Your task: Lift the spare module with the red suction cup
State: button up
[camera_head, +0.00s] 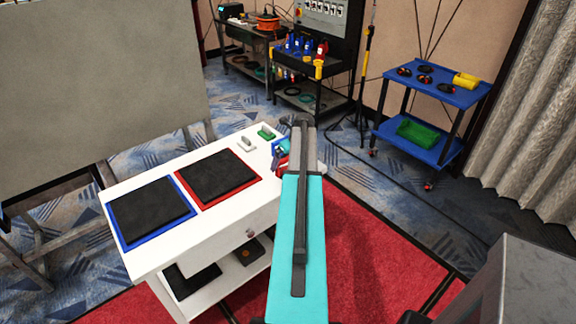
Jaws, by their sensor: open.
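Two dark square modules lie flat on the white table: one on a blue mat (128,240), the left module (150,208), and one on a red mat (248,168), the right module (215,178). I cannot tell which is the spare. A small red and blue item (281,158) shows at the table's right corner, partly covered by my arm; I cannot tell whether it is the red suction cup. My teal arm rises from the bottom centre and passes the table's right end. My gripper is hidden behind the arm.
A small green block (266,132) and a white block (245,143) lie at the table's back. A blue cart (420,140) with small round items stands at right. A black tool bench (315,85) stands behind. A large grey panel (90,80) fills the left.

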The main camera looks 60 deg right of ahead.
dwell(0.5)
jog(key=c, duration=1)
jog(key=shift+r, duration=0.1)
jog(key=shift+c, duration=0.2)
jog(key=shift+r+b, duration=0.7)
jog(key=shift+r, duration=0.3)
jog(key=shift+s+a+r+b, duration=0.2)
jog(key=shift+s+r+b, duration=0.1)
jog(key=shift+r, duration=0.3)
jog(key=s+a+b, duration=0.2)
jog(key=s+a, duration=0.2)
jog(key=s, duration=0.2)
jog(key=s+a+r+b, duration=0.1)
jog(key=s+a, duration=0.2)
jog(key=s, duration=0.4)
jog(key=shift+a+r+b, duration=0.3)
jog(key=shift+a+b, duration=0.1)
